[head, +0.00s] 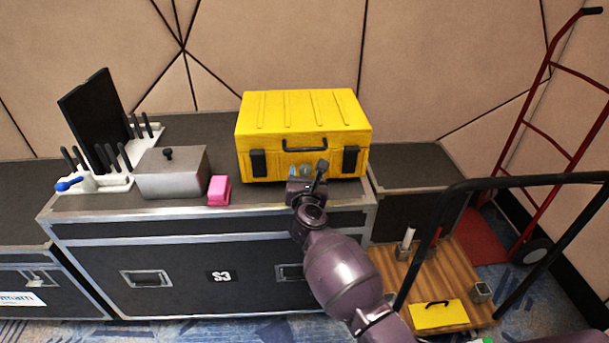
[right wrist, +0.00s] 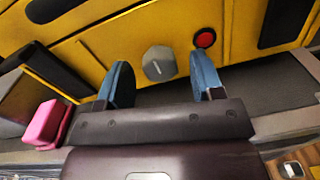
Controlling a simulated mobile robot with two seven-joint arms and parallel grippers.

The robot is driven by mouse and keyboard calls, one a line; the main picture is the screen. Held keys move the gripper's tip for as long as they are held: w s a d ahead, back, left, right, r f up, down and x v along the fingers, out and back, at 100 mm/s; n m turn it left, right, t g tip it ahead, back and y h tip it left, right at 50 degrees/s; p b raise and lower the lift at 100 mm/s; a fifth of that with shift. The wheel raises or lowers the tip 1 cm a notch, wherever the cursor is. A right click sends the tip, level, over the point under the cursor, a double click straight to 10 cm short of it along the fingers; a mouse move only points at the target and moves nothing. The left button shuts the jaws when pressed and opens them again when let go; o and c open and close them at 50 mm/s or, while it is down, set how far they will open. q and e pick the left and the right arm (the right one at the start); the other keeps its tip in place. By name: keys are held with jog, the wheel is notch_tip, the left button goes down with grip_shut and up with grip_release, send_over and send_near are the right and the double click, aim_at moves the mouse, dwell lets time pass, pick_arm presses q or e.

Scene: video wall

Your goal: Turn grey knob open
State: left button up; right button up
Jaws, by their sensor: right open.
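The grey knob (right wrist: 158,63) sits on the front face of a yellow case (head: 302,112), with a light line mark across it. In the head view the knob is hidden behind my right gripper (head: 306,172). In the right wrist view my right gripper (right wrist: 160,72) is open, its two blue fingers apart, with the knob showing between and just beyond them. I cannot tell whether a finger touches it. A red round button (right wrist: 205,38) is on the case, right of the knob. My left gripper is out of view.
The case stands on a black flight case (head: 205,268). A pink block (head: 219,190), a grey metal box (head: 171,173) and a white rack (head: 105,184) stand to the left. A black-handled cart (head: 455,268) and a red hand truck (head: 555,85) are at right.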

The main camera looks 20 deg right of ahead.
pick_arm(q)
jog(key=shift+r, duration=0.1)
pick_arm(e)
jog(key=shift+w, duration=0.1)
jog(key=c, duration=0.9)
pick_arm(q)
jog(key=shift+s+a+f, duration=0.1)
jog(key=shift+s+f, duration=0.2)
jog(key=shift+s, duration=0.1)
